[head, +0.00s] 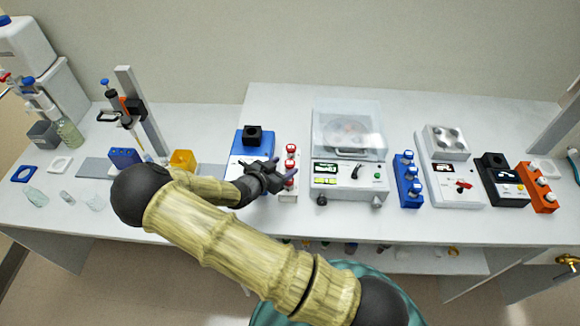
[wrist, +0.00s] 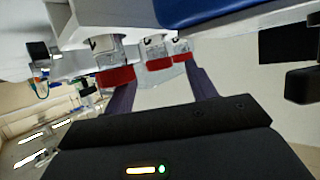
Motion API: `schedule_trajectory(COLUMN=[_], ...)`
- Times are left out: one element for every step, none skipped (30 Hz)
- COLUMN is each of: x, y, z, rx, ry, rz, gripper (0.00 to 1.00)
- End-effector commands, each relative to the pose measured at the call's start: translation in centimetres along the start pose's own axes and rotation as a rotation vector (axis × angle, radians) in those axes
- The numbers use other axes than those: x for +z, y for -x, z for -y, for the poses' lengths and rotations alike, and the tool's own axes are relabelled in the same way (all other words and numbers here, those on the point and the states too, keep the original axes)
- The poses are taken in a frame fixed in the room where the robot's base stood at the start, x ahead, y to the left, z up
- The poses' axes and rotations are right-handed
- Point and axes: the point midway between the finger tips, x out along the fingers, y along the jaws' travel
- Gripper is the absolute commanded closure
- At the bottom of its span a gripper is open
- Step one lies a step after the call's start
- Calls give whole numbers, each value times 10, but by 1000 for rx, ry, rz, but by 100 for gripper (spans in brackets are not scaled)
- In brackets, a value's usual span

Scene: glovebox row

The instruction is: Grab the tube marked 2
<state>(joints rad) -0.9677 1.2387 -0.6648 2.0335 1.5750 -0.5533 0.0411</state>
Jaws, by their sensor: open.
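Three red-capped tubes stand in a row in a narrow white rack (head: 288,196) near the middle of the bench: a far one (head: 291,149), a middle one (head: 291,164) and a near one (head: 290,182). No number is readable on them, so I cannot tell which is marked 2. My gripper (head: 281,173) is open and empty, close beside the row at its left. In the wrist view the open fingers (wrist: 160,88) point toward the red caps, such as the large left cap (wrist: 115,77); contact is not clear.
A blue device (head: 246,149) with a black block stands just left of the rack. A clear-lidded machine (head: 348,160) stands close at right. Beyond are a blue rack (head: 408,180) and an orange rack (head: 537,187) with white-capped items. Bench front edge is near my arm.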

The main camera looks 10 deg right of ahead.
Motion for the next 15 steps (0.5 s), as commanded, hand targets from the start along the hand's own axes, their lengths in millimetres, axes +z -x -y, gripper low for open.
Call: schedule_trajectory(x=[-3, -3, -3, -3, -2, -2, -1, -1, -1, -1, -1, -1, -1, -1, -1], y=[-7, -10, -13, -15, -16, -18, -18, -18, -18, -18, -18, -18, -18, -18, -18], z=[0, 0, 0, 0, 0, 0, 0, 0, 0, 0, 0, 0, 0, 0, 0], rx=[2, 1, 1, 0, 0, 0, 0, 0, 0, 0, 0, 0, 0, 0, 0], ry=[2, 1, -1, 0, 1, 1, 0, 0, 0, 0, 0, 0, -1, -1, -1], rz=[-3, -4, -3, -2, -2, -1, -1, -1, -1, -1, -1, -1, -1, -1, -1], gripper=[43, 43, 43, 43, 43, 43, 43, 43, 43, 43, 43, 43, 43, 43, 43])
